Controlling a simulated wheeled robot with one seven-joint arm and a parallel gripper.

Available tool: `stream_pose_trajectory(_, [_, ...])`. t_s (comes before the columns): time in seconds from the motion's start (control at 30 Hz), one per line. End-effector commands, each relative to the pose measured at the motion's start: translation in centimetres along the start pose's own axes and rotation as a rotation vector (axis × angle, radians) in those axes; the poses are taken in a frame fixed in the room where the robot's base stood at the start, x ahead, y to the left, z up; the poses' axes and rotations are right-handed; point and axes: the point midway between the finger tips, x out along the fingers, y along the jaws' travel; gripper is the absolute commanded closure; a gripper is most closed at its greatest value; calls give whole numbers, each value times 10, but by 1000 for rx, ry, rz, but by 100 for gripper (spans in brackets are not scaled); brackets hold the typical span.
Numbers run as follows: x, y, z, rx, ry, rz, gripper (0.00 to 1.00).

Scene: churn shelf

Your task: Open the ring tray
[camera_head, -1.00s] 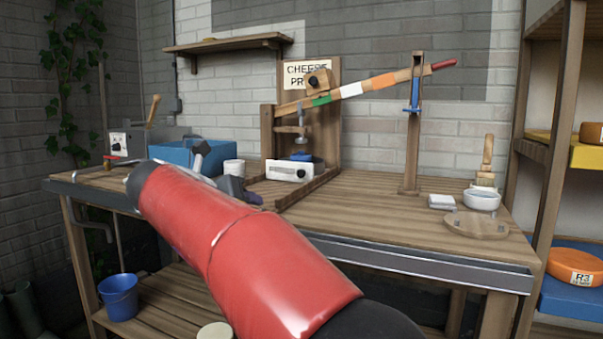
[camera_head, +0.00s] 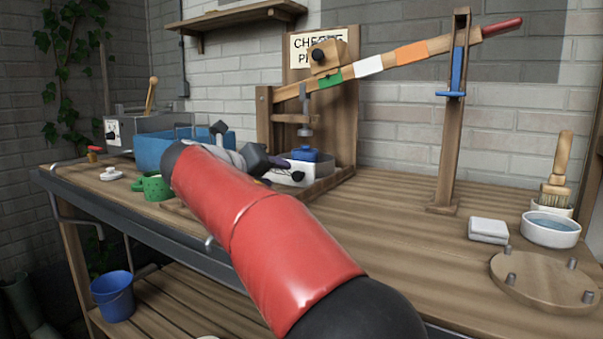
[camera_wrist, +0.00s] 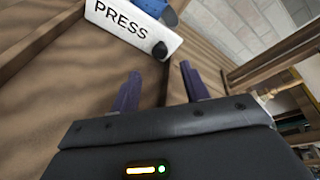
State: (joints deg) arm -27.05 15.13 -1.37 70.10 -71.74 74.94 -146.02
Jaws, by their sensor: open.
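A white tray-like box with a dark round knob stands in the wooden cheese press frame; its front (camera_head: 281,176) is partly hidden by my gripper in the head view. In the wrist view the white front (camera_wrist: 126,22) reads "PRESS", with the black knob (camera_wrist: 160,49) at its right end. No label reading "ring tray" shows. A blue piece (camera_head: 304,154) sits on the box, under the press screw. My gripper (camera_wrist: 160,82) is open, its two purple fingers apart and empty, just short of the knob. The knob lies roughly in line with the gap between them.
The press lever (camera_head: 400,58) slants up to the right through a wooden post (camera_head: 449,130). Left on the bench are a blue tub (camera_head: 155,150) and a green cup (camera_head: 156,188). Right are a white block (camera_head: 488,230), a bowl (camera_head: 551,230) and a pegged round board (camera_head: 530,278).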

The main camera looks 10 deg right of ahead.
Motion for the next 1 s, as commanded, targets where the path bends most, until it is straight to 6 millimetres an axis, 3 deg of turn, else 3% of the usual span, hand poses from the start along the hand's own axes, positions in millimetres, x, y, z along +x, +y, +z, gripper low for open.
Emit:
stream_pose_trajectory(0.4, [62, 0, -2, 1, 3, -2, 54])
stream_pose_trajectory(0.83, [74, 0, -1, 1, 1, 0, 54])
stream_pose_trajectory(1.0, [74, 0, -1, 1, 1, 0, 77])
